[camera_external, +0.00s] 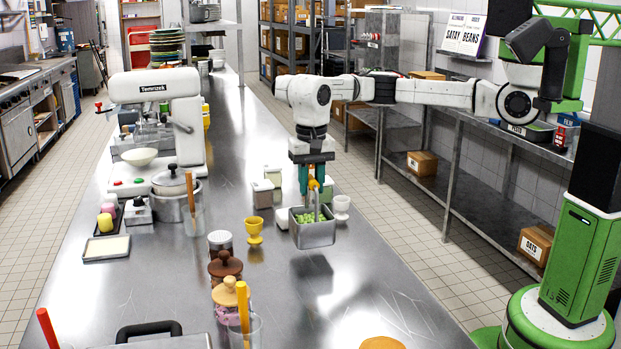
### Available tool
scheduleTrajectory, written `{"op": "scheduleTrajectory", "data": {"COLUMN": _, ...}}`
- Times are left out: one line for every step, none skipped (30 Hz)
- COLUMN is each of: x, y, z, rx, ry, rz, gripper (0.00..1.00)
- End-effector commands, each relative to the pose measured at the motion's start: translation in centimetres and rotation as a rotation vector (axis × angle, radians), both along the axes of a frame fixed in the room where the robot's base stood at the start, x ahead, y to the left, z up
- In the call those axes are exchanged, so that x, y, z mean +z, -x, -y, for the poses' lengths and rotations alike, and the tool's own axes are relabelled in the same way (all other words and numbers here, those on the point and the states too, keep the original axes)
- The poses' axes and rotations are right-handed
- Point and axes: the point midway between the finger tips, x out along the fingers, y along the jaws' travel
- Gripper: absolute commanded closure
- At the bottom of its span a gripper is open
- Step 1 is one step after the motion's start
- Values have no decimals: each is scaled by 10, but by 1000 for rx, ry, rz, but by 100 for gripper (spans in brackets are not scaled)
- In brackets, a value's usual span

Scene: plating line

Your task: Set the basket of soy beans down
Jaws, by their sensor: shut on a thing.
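The basket of soy beans (313,235) is a grey metal basket with green beans (305,217) inside and an upright handle. My gripper (314,190) has teal fingers and is shut on the basket's handle from above. The basket hangs roughly level over the steel counter (365,270). A dark shadow lies on the counter below and in front of it, so it seems held a little above the surface. The fingers hide the top of the handle.
A yellow egg cup (254,231) stands left of the basket, a white one (341,207) close right. Small lidded containers (263,194) stand behind. The counter in front is mostly clear.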

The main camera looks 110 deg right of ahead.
Motion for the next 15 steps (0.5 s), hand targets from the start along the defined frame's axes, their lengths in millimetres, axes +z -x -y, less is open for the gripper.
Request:
{"op": "scheduleTrajectory", "data": {"x": -4, "y": -3, "z": -1, "rx": 0, "ry": -2, "rz": -1, "gripper": 100}}
{"op": "scheduleTrajectory", "data": {"x": -7, "y": -6, "z": 0, "rx": 0, "ry": -2, "rz": -2, "gripper": 100}}
{"op": "scheduleTrajectory", "data": {"x": -14, "y": -4, "z": 0, "rx": 0, "ry": -2, "rz": -3, "gripper": 100}}
{"op": "scheduleTrajectory", "data": {"x": -18, "y": -4, "z": 0, "rx": 1, "ry": -2, "rz": -3, "gripper": 100}}
{"op": "scheduleTrajectory", "data": {"x": -23, "y": -4, "z": 0, "rx": 1, "ry": -2, "rz": -3, "gripper": 100}}
{"op": "scheduleTrajectory", "data": {"x": -28, "y": -4, "z": 0, "rx": 1, "ry": -2, "rz": -3, "gripper": 100}}
{"op": "scheduleTrajectory", "data": {"x": -32, "y": -4, "z": 0, "rx": 1, "ry": -2, "rz": -2, "gripper": 100}}
{"op": "scheduleTrajectory", "data": {"x": -34, "y": -4, "z": 0, "rx": 1, "ry": -1, "rz": -1, "gripper": 100}}
{"op": "scheduleTrajectory", "data": {"x": -35, "y": -4, "z": 0, "rx": 2, "ry": -1, "rz": 0, "gripper": 100}}
{"op": "scheduleTrajectory", "data": {"x": -36, "y": -4, "z": 0, "rx": 2, "ry": -1, "rz": 0, "gripper": 100}}
{"op": "scheduleTrajectory", "data": {"x": -35, "y": -4, "z": 0, "rx": 2, "ry": 0, "rz": 0, "gripper": 100}}
{"op": "scheduleTrajectory", "data": {"x": -35, "y": -4, "z": 0, "rx": 2, "ry": 0, "rz": 0, "gripper": 100}}
{"op": "scheduleTrajectory", "data": {"x": -35, "y": -4, "z": 0, "rx": 2, "ry": 0, "rz": 0, "gripper": 100}}
{"op": "scheduleTrajectory", "data": {"x": -35, "y": -4, "z": 0, "rx": 2, "ry": 0, "rz": 0, "gripper": 100}}
{"op": "scheduleTrajectory", "data": {"x": -35, "y": -4, "z": 0, "rx": 1, "ry": 0, "rz": 0, "gripper": 100}}
